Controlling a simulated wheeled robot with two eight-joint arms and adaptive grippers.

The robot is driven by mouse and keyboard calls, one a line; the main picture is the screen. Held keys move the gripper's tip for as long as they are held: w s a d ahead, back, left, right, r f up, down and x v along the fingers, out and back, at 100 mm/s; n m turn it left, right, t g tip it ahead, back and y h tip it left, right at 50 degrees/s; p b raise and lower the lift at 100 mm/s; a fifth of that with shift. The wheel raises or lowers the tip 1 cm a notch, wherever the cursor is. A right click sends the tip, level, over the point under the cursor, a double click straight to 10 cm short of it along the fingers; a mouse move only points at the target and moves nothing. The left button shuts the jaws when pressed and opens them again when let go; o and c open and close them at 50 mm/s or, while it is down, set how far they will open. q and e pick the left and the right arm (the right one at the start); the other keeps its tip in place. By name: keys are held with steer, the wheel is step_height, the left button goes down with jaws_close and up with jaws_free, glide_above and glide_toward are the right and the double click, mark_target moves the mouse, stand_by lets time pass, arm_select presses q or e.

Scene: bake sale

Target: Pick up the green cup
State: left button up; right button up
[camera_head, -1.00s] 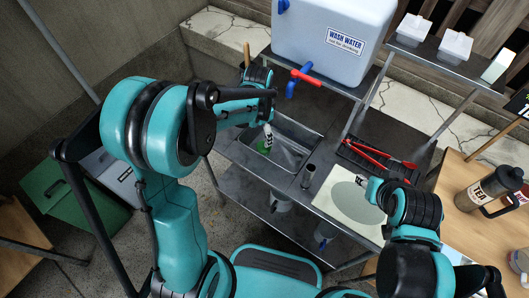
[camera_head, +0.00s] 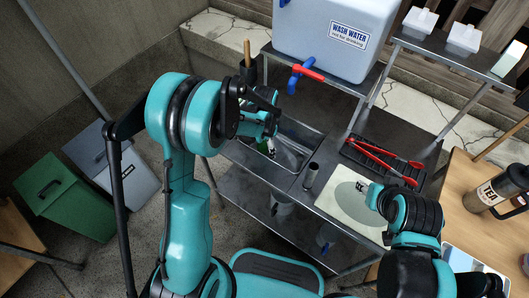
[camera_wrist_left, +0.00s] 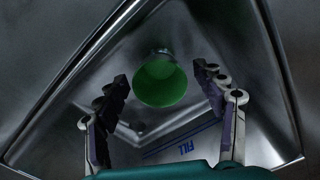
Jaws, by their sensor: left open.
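The green cup (camera_wrist_left: 161,82) stands in the metal sink basin, seen from above in the left wrist view with its round opening facing the camera. A small part of the cup (camera_head: 262,147) shows in the head view, the rest hidden by my left arm. My left gripper (camera_wrist_left: 163,74) is open, with one finger on each side of the cup in the picture and a visible gap to each. My right gripper (camera_head: 361,187) is over the pale board at the right; its fingers are too small to read.
The basin walls (camera_head: 310,140) surround the cup. A dark cylinder (camera_head: 311,176) stands right of the basin. Red tongs (camera_head: 385,165) lie on a dark tray, beside the pale board (camera_head: 343,205). The wash water tank (camera_head: 310,35) with its blue tap stands behind on a shelf.

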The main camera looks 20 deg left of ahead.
arm_select(q)
steer(key=c, duration=1)
steer(key=shift+c, duration=0.2)
